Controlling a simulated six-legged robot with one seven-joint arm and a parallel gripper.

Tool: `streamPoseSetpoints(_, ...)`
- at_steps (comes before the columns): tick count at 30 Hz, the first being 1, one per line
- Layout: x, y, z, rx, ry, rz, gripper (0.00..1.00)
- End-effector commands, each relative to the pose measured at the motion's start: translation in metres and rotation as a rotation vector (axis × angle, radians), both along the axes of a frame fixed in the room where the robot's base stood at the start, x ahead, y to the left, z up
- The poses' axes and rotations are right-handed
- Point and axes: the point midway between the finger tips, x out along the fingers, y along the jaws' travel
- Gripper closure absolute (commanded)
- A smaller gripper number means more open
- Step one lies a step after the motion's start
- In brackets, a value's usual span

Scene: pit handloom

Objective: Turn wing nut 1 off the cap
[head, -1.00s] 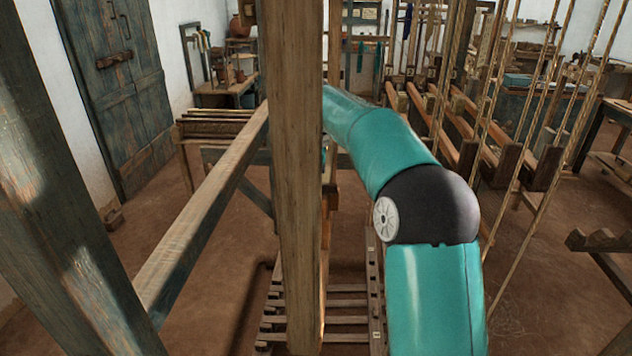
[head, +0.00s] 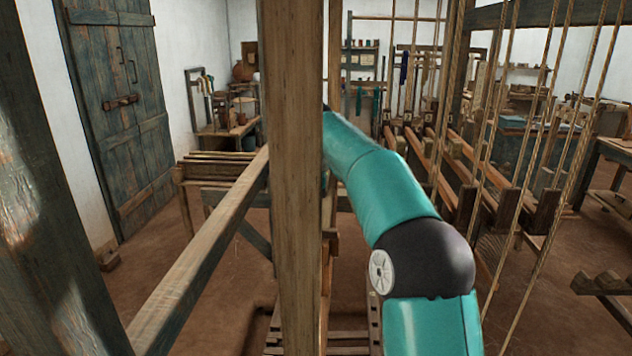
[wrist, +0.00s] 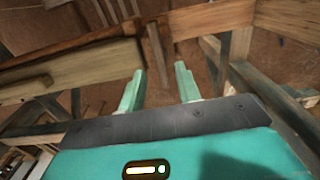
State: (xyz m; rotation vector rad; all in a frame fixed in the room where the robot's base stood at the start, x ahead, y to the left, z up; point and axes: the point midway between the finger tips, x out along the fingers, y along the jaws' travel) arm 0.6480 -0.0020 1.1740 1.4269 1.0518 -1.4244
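My gripper (wrist: 160,72) shows in the wrist view with its two teal fingers apart and nothing seen between them. Beyond the fingertips are a pale wooden beam (wrist: 85,68) on the left and a narrow upright wooden piece (wrist: 158,52) near the middle. I cannot make out wing nut 1 or the cap in either view. In the head view my teal arm reaches away behind a thick wooden post, and its gripper end is hidden there.
The thick post (head: 292,180) stands close in front. A slanting wooden rail (head: 205,250) runs to its left. Cords (head: 545,160) and long wooden beams (head: 460,150) fill the right. A slatted wooden frame (head: 345,338) lies low ahead. Open earth floor shows at the left.

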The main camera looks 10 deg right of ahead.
Motion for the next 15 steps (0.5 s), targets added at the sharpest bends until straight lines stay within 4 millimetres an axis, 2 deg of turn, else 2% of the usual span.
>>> streamPoseSetpoints(3, 0.001, 0.001, 0.025, 0.0, -0.002, 0.001, 0.66)
streamPoseSetpoints(9, 0.001, 0.0, 0.059, 0.0, -0.003, 0.0, 0.66)
streamPoseSetpoints(15, 0.001, 0.0, 0.078, -0.001, -0.002, 0.0, 0.66)
